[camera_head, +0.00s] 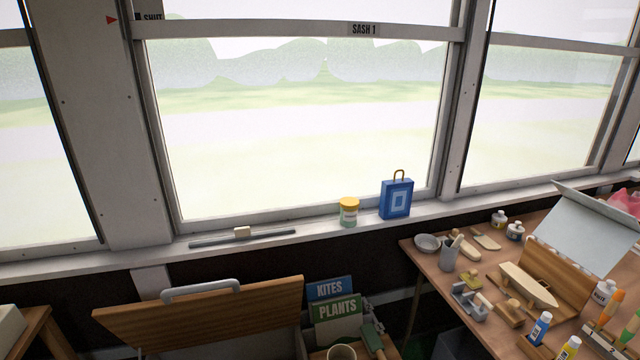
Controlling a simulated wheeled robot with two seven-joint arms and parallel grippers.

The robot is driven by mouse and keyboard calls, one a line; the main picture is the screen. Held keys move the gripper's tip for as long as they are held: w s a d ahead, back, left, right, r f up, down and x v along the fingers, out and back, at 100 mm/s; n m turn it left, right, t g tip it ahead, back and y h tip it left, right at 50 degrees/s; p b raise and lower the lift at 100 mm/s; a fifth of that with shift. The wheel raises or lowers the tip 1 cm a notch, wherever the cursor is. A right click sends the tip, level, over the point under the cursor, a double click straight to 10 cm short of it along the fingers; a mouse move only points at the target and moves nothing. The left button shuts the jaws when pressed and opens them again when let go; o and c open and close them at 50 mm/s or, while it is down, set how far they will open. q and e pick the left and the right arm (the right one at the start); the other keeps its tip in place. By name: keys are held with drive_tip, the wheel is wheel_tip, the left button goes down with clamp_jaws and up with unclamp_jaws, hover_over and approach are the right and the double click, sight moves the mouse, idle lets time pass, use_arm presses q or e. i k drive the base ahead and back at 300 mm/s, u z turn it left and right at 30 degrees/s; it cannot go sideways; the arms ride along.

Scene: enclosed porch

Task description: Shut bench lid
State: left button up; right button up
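The bench lid (205,318) is a brown wooden panel at the lower left of the head view. It stands raised and tilted, not lying flat, with a grey bar handle (202,289) along its upper edge. Part of the pale bench box (283,347) shows below the lid's right end; the rest is cut off by the picture's bottom edge or hidden by the lid. Neither of my grippers is in view.
Right of the lid are books marked KITES (330,288) and PLANTS (338,310) and a cup (341,352). A cluttered wooden table (425,258) stands at the right. A yellow-lidded jar (348,213) and blue case (396,199) stand on the window sill.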

sight(168, 323)
drive_tip(key=u, duration=0.8)
